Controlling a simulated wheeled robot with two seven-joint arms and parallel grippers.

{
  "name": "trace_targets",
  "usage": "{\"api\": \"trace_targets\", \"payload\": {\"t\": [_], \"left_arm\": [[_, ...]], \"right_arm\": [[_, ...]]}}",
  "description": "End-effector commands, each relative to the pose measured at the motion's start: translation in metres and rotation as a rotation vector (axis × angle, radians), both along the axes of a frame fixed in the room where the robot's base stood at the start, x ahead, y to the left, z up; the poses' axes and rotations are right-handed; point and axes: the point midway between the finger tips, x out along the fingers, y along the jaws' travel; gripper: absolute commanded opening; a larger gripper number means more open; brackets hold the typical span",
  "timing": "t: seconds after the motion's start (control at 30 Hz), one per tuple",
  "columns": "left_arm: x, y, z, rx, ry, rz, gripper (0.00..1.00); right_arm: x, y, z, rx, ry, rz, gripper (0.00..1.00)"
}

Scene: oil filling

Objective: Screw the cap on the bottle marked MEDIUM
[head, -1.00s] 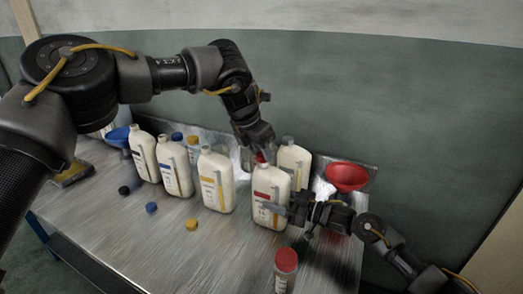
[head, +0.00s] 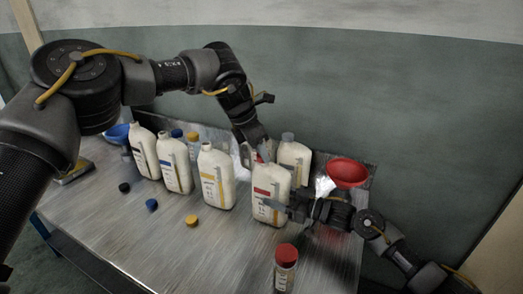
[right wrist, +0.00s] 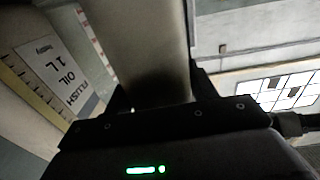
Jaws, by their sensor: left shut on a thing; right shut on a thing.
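A white bottle with a red label (head: 266,205) stands upright at the front right of the bottle row in the head view. The word on its label is too small to read there. My right gripper (head: 283,209) is shut on this bottle's handle (right wrist: 150,50), which fills the jaws in the right wrist view. My left gripper (head: 262,154) points down at the bottle's top, shut on what looks like the red cap. The cap and bottle mouth are mostly hidden by the fingers, so I cannot tell how the cap sits.
White bottles with black (head: 146,156), blue (head: 174,169) and yellow (head: 216,182) labels stand left. A grey-capped bottle (head: 294,160) stands behind. A red funnel (head: 348,172) is right. A red-lidded jar (head: 286,268) stands in front. Black (head: 124,187), blue (head: 151,204) and yellow (head: 191,221) caps lie on the table.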

Motion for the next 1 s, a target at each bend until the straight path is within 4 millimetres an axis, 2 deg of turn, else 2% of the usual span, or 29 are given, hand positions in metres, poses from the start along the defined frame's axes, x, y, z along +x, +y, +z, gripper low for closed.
{"api": "trace_targets", "payload": {"t": [0.1,0.3,0.47,0.73,0.77,0.9,1.0], "left_arm": [[0.0045,0.0001,-0.0007,0.002,-0.004,-0.299,0.11],[0.0083,-0.0006,-0.0012,-0.002,-0.01,-0.675,0.11],[0.0069,0.0002,0.0008,-0.001,-0.007,-0.801,0.11],[0.0063,0.0005,0.0009,-0.001,-0.006,-0.81,0.11],[0.0063,0.0005,0.0009,-0.002,-0.005,-0.809,0.33],[0.0062,0.0005,0.0007,-0.002,-0.005,-0.808,0.51],[0.0061,0.0005,0.0006,-0.002,-0.004,-0.807,0.54]], "right_arm": [[-0.0006,0.0005,-0.0007,-0.001,0.0,0.001,0.0],[-0.0009,0.0007,-0.0006,-0.001,0.0,0.003,0.0],[-0.0012,0.0011,-0.0005,-0.001,0.0,0.004,0.0],[-0.0012,0.0014,-0.0007,-0.001,0.0,0.004,0.0],[-0.0012,0.0014,-0.0007,-0.001,0.0,0.004,0.0],[-0.001,0.0013,-0.0007,-0.001,0.0,0.004,0.0],[-0.0009,0.0012,-0.0007,-0.001,0.0,0.003,0.0]]}}
